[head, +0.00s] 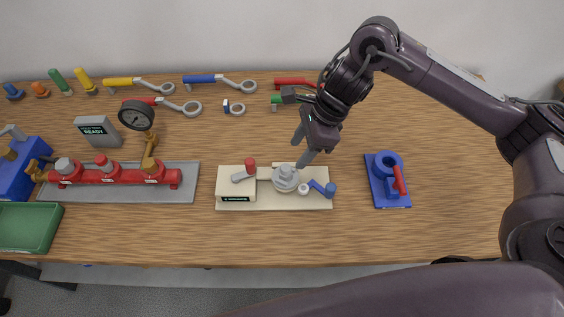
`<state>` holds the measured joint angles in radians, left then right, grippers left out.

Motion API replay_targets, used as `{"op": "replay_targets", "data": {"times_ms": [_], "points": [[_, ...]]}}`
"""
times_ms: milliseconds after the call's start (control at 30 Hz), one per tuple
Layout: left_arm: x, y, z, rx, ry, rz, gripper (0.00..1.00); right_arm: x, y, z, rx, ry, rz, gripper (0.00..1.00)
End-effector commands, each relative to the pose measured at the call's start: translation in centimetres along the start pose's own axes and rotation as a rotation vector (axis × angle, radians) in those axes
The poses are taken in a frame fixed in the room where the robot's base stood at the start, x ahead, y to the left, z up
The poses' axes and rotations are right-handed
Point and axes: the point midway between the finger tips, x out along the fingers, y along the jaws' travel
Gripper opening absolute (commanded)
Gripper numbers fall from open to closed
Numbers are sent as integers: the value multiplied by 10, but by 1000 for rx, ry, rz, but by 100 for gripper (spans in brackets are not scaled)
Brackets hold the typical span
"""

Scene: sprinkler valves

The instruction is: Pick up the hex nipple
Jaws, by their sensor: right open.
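I cannot tell for sure which part is the hex nipple. A round grey metal part with a narrower top (285,176) sits in the middle of the beige fixture (258,203) and may be it, but it is too small to make out a hex shape. My right gripper (302,147) reaches in from the right and points down, just above and beside that grey part. Its two fingers are apart, with nothing visible between them. My left gripper is not in view.
A red manifold (113,176) with a gauge (137,114) stands on a grey plate at left, near a green tray (28,228). Wrenches (217,80) and small coloured parts (59,80) line the back. A blue fixture (388,182) with a red handle stands right. The front table strip is clear.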

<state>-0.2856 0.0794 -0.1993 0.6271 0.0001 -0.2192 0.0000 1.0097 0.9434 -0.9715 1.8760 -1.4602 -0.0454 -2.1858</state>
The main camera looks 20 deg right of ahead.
Motion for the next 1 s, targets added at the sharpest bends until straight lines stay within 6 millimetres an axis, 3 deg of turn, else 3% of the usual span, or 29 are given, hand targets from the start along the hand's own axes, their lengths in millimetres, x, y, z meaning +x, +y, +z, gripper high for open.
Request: {"op": "replay_targets", "data": {"times_ms": [200, 333, 533, 700, 800, 1000], "points": [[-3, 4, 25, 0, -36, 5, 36, 22, 0, 3, 1, -2, 5, 49], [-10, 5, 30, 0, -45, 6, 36, 39, -4, 8, 4, -3, 8, 49], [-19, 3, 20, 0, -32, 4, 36, 64, -6, 8, 3, 0, 4, 49], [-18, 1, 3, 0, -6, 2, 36, 69, -7, 7, 1, 0, 0, 49], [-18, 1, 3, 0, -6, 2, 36, 69, -7, 7, 1, 0, 0, 49], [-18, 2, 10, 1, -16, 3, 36, 69, -7, 7, 1, 0, 1, 24]]}}
